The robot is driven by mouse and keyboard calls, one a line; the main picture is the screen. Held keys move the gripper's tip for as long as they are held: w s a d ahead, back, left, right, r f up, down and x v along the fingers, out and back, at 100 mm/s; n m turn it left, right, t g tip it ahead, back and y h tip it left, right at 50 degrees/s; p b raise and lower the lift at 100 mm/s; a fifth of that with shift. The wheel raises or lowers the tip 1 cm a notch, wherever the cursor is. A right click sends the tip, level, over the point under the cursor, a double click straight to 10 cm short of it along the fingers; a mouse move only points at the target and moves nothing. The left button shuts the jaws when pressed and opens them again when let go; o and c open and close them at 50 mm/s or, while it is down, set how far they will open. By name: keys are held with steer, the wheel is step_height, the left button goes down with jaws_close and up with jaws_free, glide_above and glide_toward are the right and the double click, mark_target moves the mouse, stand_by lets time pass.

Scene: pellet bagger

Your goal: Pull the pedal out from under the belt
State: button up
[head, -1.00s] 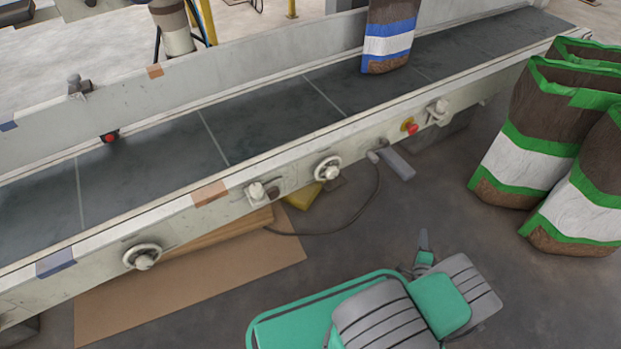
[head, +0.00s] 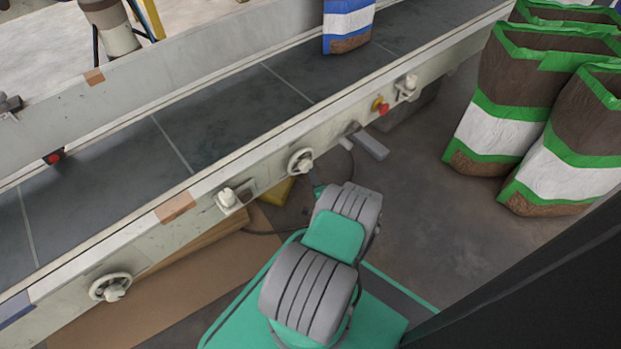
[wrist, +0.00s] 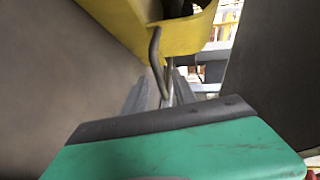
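The yellow pedal (head: 279,190) lies on the floor beneath the near side of the belt (head: 215,125); the belt frame and my arm hide part of it. In the wrist view, its yellow housing (wrist: 150,28) fills the top, with a dark opening and a grey bent cable or rod hanging from it. My gripper (wrist: 165,88) points at the housing from close by. Its two grey fingers stand apart, with the bent piece showing in the gap between them. I cannot tell whether they touch it. In the head view, my arm mostly hides the gripper.
A cardboard sheet (head: 105,332) lies on the floor under the belt's left part. Handwheels and a red stop button (head: 380,106) jut from the belt frame. Green-banded sacks (head: 560,150) stand at the right. A blue-banded sack (head: 347,25) stands on the belt.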

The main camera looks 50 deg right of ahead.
steer(key=shift+x, duration=0.95)
steer(key=shift+c, duration=0.2)
steer(key=shift+s, duration=0.1)
jaws_close()
